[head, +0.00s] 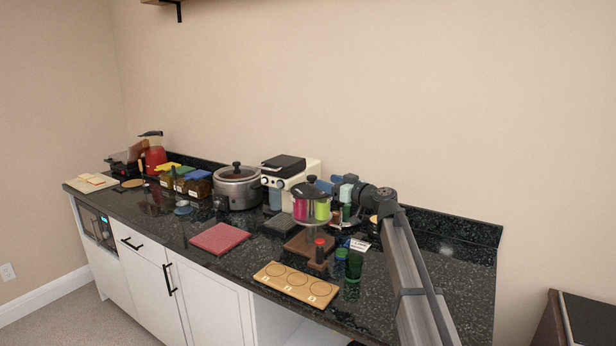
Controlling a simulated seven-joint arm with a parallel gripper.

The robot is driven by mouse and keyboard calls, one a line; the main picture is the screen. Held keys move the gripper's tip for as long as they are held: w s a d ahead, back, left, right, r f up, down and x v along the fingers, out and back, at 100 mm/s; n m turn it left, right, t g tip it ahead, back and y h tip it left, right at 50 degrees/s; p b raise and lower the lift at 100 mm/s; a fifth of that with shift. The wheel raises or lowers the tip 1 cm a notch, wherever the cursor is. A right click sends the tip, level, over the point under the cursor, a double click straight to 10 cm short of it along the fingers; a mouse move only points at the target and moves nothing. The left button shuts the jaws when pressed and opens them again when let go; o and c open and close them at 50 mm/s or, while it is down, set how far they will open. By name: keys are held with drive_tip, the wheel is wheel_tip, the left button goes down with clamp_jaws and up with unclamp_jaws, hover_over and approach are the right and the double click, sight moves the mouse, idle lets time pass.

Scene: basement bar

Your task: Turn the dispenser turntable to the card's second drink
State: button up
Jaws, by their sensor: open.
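The dispenser turntable (312,192) stands on the dark counter, right of centre. It carries a pink container (300,209) and a yellow-green container (321,210) on the side facing me; its far side is hidden. A small white card (360,244) stands at its front right; its writing is too small to read. My gripper (343,196) is open close to the turntable's right side, partly hidden behind it. I cannot tell whether it touches it.
A wooden board with several numbered rings (296,284) lies at the front edge. Green cups (354,265) and a red-topped bottle (319,251) stand before the turntable. A white coffee machine (290,172) and slow cooker (237,186) stand left. A pink mat (220,238) lies clear.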

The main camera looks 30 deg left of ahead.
sight(308, 188)
drive_tip(key=x, duration=1)
drive_tip(key=shift+a, duration=0.15)
clamp_jaws()
idle(0.4)
